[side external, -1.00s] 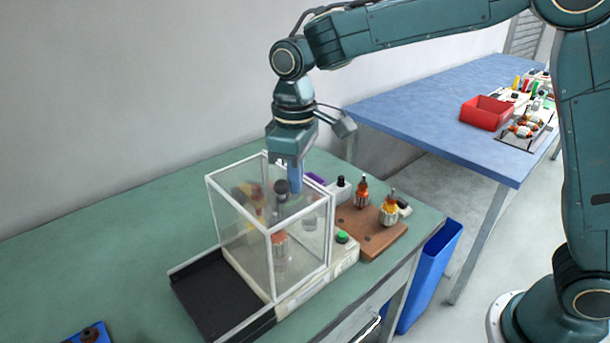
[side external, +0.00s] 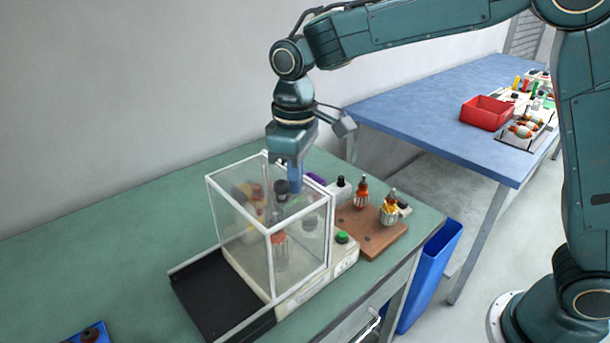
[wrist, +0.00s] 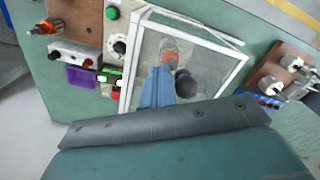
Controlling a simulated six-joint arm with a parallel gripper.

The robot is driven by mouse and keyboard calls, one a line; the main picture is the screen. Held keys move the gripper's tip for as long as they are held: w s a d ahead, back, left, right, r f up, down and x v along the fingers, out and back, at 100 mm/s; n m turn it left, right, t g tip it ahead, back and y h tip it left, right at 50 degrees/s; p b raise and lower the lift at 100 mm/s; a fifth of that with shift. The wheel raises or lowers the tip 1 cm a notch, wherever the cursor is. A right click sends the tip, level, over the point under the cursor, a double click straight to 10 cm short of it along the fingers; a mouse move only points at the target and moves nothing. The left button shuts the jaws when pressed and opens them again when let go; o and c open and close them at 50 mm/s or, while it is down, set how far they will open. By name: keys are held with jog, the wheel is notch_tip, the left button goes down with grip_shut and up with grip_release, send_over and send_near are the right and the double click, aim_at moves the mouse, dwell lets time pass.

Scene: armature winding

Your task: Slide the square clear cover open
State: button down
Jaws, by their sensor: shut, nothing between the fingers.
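The square clear cover (side external: 240,241) is a see-through box with a pale frame. It stands over the winding machine (side external: 318,279), whose orange and dark parts show through the panes. Black rails with a dark tray (side external: 212,300) extend to its left, clear of the cover. My gripper (side external: 295,188) points down at the back right of the cover, with its blue fingers shut and empty. The cover's frame (wrist: 222,92) and the blue fingers (wrist: 157,88) also show in the wrist view. I cannot tell whether the fingers touch the cover.
A brown wooden block (side external: 385,241) with orange-topped armatures stands right of the machine, near a green button (side external: 342,237). A blue bin (side external: 432,272) is beside the table. A blue tray (side external: 92,334) lies at the front left. The table's left side is mostly clear.

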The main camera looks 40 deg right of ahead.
jog(key=shift+a, duration=0.1)
jog(key=a, duration=1.2)
dwell(1.4)
jog(key=shift+r, duration=0.15)
jog(key=shift+d+r, duration=0.15)
jog(key=shift+r, duration=0.65)
jog(key=shift+d+r, duration=0.1)
jog(key=shift+r, duration=0.7)
jog(key=shift+d+r, duration=0.2)
jog(key=shift+r, duration=0.5)
jog(key=shift+d+r, duration=0.2)
jog(key=shift+r, duration=0.45)
jog(key=shift+d+r, duration=0.2)
jog(key=shift+r, duration=0.5)
